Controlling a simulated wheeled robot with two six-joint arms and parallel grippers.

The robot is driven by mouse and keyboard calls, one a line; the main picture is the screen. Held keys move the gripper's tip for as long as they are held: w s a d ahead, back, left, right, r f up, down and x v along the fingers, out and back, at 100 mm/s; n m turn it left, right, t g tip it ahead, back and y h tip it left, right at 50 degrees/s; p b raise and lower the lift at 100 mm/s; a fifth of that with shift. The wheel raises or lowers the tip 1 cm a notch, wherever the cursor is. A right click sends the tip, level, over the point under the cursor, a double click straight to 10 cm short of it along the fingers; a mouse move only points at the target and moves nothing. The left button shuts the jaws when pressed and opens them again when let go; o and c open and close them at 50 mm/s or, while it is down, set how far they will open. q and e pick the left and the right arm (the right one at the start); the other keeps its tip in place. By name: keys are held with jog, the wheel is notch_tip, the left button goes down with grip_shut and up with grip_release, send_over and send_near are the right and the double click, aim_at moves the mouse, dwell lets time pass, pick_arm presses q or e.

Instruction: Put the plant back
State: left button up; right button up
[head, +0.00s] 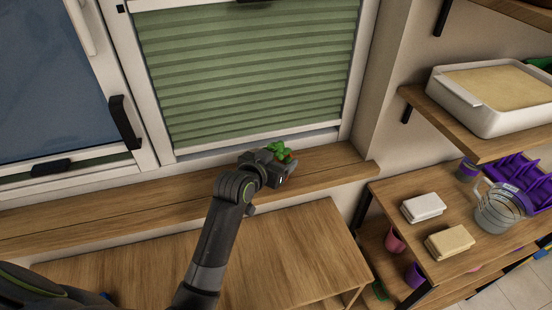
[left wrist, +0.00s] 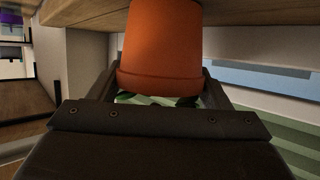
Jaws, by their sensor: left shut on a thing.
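The plant shows in the head view as green leaves (head: 280,151) above the wooden windowsill (head: 120,199). Its orange-brown pot (left wrist: 160,45) fills the upper middle of the left wrist view, which shows it upside down. My left gripper (head: 279,168) is shut on the pot, with a finger on each side near the rim. The pot's base is cut off by the top edge of the left wrist view. I cannot tell whether the pot touches the sill. My right gripper is not in view.
A window with a green pleated blind (head: 250,70) stands behind the sill. A wooden table (head: 280,255) lies below it. At right, a shelf unit holds two butter-dish-like blocks (head: 423,207), a glass jug (head: 497,208) and a purple rack (head: 520,180). The sill's left stretch is clear.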

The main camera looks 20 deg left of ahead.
pick_arm(q)
jog(key=shift+f, duration=0.1)
jog(key=o, duration=1.1)
jog(key=shift+o, duration=1)
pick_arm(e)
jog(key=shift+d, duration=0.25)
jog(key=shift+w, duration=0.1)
pick_arm(q)
jog(key=shift+r, duration=0.2)
jog(key=b+v, duration=0.1)
jog(key=v, duration=1.1)
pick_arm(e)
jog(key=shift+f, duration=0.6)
